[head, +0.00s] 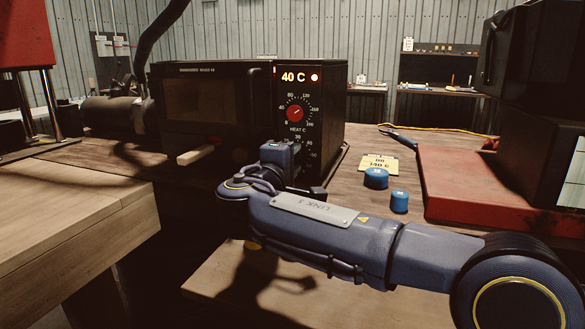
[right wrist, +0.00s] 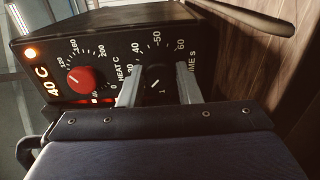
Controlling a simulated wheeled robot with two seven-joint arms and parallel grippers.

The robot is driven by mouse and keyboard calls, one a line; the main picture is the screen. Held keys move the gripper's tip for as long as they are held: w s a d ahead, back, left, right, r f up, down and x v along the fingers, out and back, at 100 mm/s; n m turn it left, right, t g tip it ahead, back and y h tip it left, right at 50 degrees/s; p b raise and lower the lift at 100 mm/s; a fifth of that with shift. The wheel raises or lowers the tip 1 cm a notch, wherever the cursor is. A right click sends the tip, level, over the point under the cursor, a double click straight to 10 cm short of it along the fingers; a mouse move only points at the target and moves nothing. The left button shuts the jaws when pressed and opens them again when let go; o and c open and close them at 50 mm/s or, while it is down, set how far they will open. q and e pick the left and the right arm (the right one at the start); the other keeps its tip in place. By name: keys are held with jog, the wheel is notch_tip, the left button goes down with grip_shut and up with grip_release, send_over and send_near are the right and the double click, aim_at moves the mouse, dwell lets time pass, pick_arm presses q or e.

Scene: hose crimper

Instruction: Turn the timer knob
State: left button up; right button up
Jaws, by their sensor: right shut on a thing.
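The black oven (head: 262,110) stands on the bench, with its control panel on the right of its front. The timer knob (right wrist: 153,86) is black and sits in the TIME S dial, whose marks run up to 60. My right gripper (right wrist: 158,82) has one finger on each side of this knob and is shut on it. In the head view my right wrist and gripper (head: 292,163) cover the timer knob, so only a few dial marks show. My left gripper is not in view.
The red heat knob (head: 295,113) is above the timer dial, under a lit 40 C display (head: 294,77). Blue caps (head: 376,178) and a yellow note (head: 365,162) lie right of the oven. A red-based machine (head: 470,190) stands farther right.

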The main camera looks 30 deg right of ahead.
jog(key=shift+f, duration=0.1)
dwell(0.3)
jog(key=o, duration=1)
jog(key=shift+c, duration=0.2)
jog(key=v, duration=0.8)
jog(key=shift+p, duration=0.45)
